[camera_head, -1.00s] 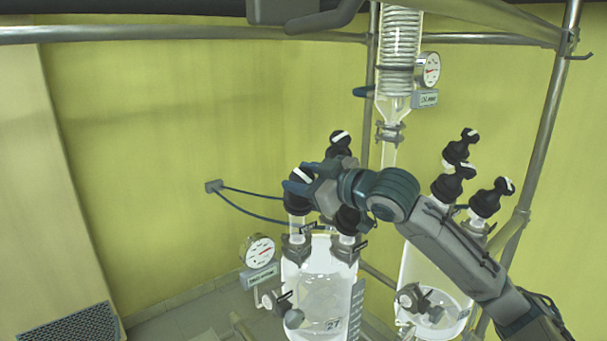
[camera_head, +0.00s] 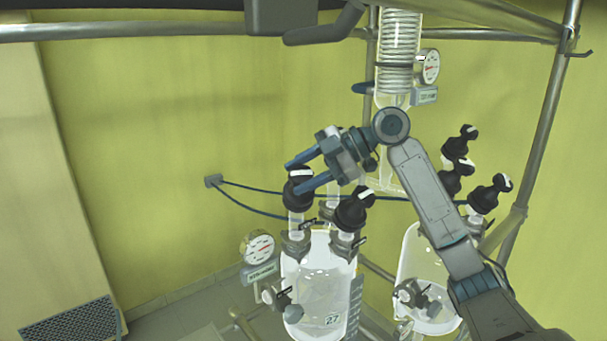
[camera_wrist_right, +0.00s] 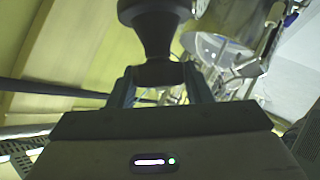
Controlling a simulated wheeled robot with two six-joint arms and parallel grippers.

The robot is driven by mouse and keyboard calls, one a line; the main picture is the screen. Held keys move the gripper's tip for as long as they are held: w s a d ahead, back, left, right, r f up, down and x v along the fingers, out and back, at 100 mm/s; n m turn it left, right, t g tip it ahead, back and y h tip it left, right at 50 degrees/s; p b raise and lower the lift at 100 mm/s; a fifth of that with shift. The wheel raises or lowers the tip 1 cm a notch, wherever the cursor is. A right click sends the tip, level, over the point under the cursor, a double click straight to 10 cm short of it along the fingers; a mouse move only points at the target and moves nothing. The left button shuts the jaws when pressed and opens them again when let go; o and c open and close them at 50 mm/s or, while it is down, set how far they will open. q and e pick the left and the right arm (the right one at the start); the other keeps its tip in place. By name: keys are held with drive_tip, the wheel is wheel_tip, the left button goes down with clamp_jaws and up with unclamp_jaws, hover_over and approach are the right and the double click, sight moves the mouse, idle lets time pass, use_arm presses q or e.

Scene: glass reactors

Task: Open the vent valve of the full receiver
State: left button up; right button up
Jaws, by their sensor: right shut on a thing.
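Two glass receivers stand side by side in the head view. The left receiver (camera_head: 303,280) carries a "27" tag and holds clear liquid whose level is hard to read. The right receiver (camera_head: 418,262) has liquid low inside. A black valve knob (camera_head: 298,195) with a white stripe stands on the left receiver's left neck. My right gripper (camera_head: 296,177) is shut on this knob, with one finger on each side. The black knob (camera_wrist_right: 155,25) also shows between the fingers in the right wrist view. A second black knob (camera_head: 352,210) tops the neck to its right. My left gripper is out of view.
More black knobs (camera_head: 490,195) stand on the right receiver, close to my right forearm. A coiled glass condenser (camera_head: 398,45) and a gauge (camera_head: 429,67) are above. Another gauge (camera_head: 258,247) is left of the left receiver. Metal frame pipes (camera_head: 545,120) surround the glassware.

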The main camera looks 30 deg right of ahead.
drive_tip(key=shift+f+n+g, duration=0.15)
drive_tip(key=shift+n+g, duration=1.45)
drive_tip(key=shift+g, duration=0.2)
drive_tip(key=shift+f+h, duration=0.1)
drive_tip(key=shift+h, duration=0.2)
drive_tip(key=o, duration=1)
drive_tip(key=shift+w+a, duration=0.1)
